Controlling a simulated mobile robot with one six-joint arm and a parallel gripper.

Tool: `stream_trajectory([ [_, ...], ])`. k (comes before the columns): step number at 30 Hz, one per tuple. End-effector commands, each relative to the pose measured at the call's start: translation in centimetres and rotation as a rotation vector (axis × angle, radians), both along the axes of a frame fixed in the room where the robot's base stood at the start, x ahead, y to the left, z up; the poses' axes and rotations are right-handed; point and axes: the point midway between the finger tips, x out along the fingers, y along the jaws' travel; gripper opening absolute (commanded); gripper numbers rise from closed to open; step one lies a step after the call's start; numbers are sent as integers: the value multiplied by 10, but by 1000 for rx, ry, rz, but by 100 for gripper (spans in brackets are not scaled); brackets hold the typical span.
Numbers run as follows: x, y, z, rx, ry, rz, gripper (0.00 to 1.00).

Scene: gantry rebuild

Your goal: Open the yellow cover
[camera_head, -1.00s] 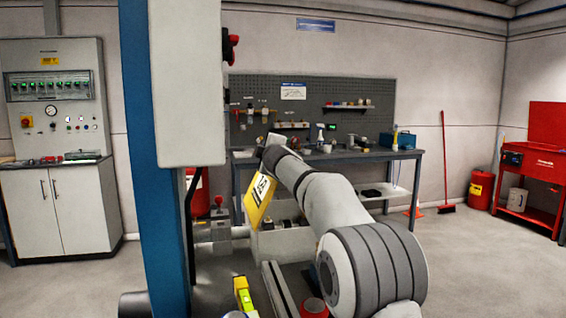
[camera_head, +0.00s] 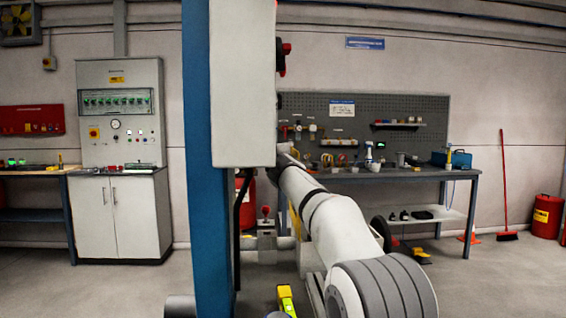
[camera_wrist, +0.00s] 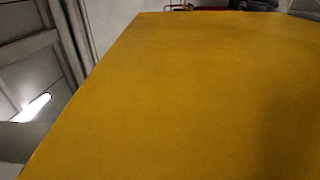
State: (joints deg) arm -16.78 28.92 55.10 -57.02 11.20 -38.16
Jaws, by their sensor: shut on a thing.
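The yellow cover (camera_wrist: 200,100) fills most of the wrist view as a flat, plain yellow panel close to the camera. In the head view only a narrow yellow strip of it (camera_head: 296,222) shows, between the blue post and my arm. My gripper (camera_head: 285,150) is at the far end of my outstretched arm, beside the grey box on the post, and is shut on the yellow cover. Its fingertips are small and partly hidden in the head view and do not show in the wrist view. The cover's hinge is hidden.
The blue post (camera_head: 210,240) with its grey box (camera_head: 243,80) stands close on the left of my arm. A yellow and black item (camera_head: 286,300) lies low in front. The workbench (camera_head: 420,173) is behind. Open floor lies to the right and left.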

Motion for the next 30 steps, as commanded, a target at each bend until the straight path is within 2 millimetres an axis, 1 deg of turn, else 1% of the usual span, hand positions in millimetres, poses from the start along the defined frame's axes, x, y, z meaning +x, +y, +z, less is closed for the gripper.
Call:
stream_trajectory([
  [1, 0, -2, 3, 0, -3, -3, 0],
  [8, 1, -5, 3, 0, -4, -7, 0],
  [9, 1, -5, 3, 0, -4, -8, 13],
  [16, 1, -6, 2, 0, -2, -8, 32],
  [25, -1, -6, 0, 1, -1, -8, 33],
  [29, -13, -7, -2, 1, -2, -8, 33],
  [30, -19, -8, -1, 1, -3, -8, 33],
])
